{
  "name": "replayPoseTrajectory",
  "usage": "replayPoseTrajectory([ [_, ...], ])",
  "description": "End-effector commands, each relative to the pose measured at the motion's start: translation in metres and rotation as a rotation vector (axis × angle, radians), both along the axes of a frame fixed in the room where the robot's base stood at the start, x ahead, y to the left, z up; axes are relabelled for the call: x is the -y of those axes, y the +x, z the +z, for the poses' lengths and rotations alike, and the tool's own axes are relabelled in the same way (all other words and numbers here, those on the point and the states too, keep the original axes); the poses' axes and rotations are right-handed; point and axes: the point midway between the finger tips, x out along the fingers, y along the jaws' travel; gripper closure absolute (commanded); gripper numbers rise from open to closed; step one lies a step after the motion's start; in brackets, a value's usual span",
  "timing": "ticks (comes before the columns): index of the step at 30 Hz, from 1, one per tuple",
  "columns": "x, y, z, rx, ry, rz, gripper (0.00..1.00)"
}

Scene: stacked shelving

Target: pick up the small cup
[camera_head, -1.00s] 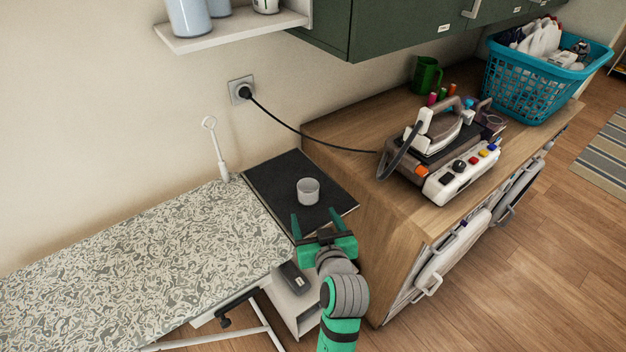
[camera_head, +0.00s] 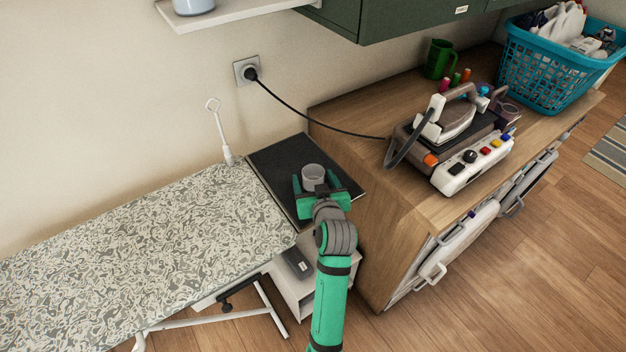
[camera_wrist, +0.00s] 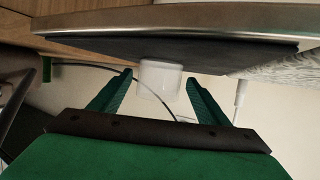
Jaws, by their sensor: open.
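The small cup (camera_head: 314,176) is whitish grey and stands upright on a black square panel (camera_head: 283,157) at the end of the ironing board. My gripper (camera_head: 313,182) is open, with its green fingers on either side of the cup in the head view. In the wrist view, which looks upside down, the cup (camera_wrist: 160,79) shows between and beyond the two open fingertips (camera_wrist: 157,82). I cannot tell whether either finger touches it. The cup's near lower side is partly hidden by my gripper in the head view.
A patterned ironing board (camera_head: 150,245) lies left of the panel. A wooden counter (camera_head: 365,185) stands close on the right with an iron (camera_head: 455,118) and a teal basket (camera_head: 550,65). A white wand-like holder (camera_head: 221,130) rises behind. A shelf (camera_head: 225,14) hangs above.

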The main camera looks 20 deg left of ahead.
Motion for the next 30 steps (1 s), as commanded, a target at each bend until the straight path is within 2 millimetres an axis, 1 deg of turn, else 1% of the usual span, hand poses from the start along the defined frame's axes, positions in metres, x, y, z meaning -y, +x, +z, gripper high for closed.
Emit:
replayPoseTrajectory([
  [1,-0.0032,0.005,-0.0018,0.0,0.0,0.001,0.3],
  [4,-0.0065,0.011,-0.0044,0.001,0.0,0.0,0.3],
  [12,-0.0071,0.0128,-0.0054,0.0,0.0,0.0,0.3],
  [14,-0.0071,0.0127,-0.0053,0.0,0.0,0.0,0.45],
  [15,-0.0071,0.0127,-0.0053,0.0,0.0,0.0,0.54],
  [18,-0.007,0.0127,-0.0053,0.0,0.0,0.0,0.75],
  [26,-0.007,0.0127,-0.0047,0.001,0.0,-0.001,0.75],
  [30,-0.0069,0.013,0.0003,0.003,0.0,-0.001,0.75],
])
